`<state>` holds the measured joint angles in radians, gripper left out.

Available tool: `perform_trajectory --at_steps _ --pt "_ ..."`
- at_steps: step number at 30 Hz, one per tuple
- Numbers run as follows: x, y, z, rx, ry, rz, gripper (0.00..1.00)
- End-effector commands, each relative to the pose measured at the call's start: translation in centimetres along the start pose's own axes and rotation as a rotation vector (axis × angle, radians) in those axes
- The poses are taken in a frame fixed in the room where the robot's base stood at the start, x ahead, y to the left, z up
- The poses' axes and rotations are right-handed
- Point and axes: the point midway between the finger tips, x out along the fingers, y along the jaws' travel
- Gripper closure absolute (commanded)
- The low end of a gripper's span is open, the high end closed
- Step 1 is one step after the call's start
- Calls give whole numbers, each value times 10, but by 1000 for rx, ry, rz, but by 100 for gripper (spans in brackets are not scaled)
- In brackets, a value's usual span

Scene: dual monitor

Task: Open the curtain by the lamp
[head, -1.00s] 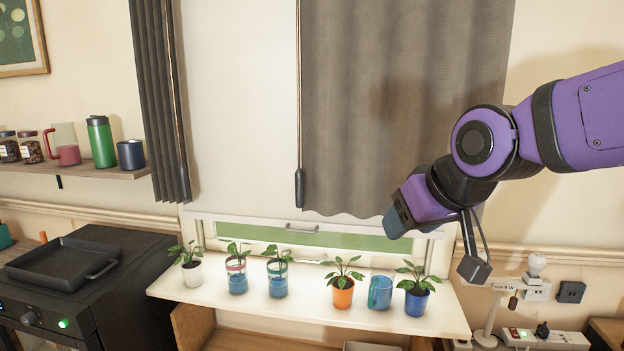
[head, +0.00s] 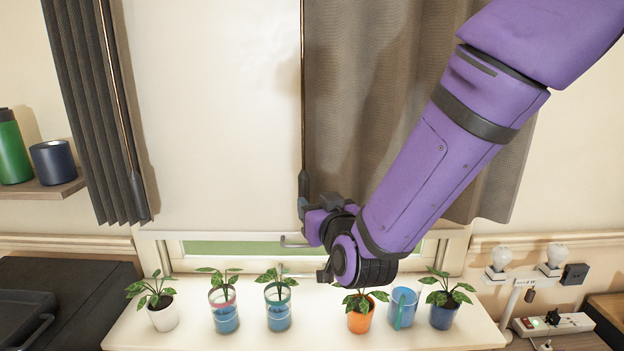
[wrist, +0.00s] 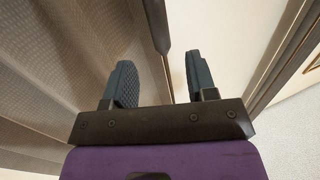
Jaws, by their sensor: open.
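The right grey curtain (head: 345,110), on the lamp side, hangs over the right part of the window. A thin dark rod with a thicker handle (head: 303,182) hangs along its left edge. My gripper (head: 303,208) is at the lower end of this rod. In the wrist view my gripper (wrist: 158,62) is open. The rod (wrist: 157,25) runs down between its two blue fingers in the picture, apart from both; whether it is within their depth I cannot tell. The curtain (wrist: 70,70) lies to the left there. The lamp bulbs (head: 501,257) stand at the right.
The left curtain (head: 85,100) is bunched, with its own rod. A window handle (head: 293,242) is just below my gripper.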

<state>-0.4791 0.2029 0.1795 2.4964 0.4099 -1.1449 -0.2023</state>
Motion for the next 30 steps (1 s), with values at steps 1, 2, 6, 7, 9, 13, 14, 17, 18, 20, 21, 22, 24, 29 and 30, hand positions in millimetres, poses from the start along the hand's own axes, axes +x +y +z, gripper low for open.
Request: perform_trajectory --at_steps 1,2,6,7,9,13,14,17,18,20,21,22,24,29,30 --pt "0 -3 2 -2 10 0 48" --pt "1 -4 3 -3 16 2 48" --pt "7 -5 2 -3 28 5 48" --pt "10 -5 2 -3 28 5 48" --pt "19 -4 2 -3 27 5 48" --pt "41 -4 2 -3 27 7 48" --pt "47 -4 2 -3 26 7 48" --pt "65 -4 1 -3 27 6 48" --pt "71 -4 1 -3 25 6 48" --pt "80 -4 1 -3 26 6 48" --pt "86 -4 0 -3 27 5 48" --pt "90 -4 0 -4 26 5 48" --pt "97 -4 0 -4 26 4 48" --pt "107 -4 0 -5 26 5 48" --pt "108 -4 0 -4 26 5 48"
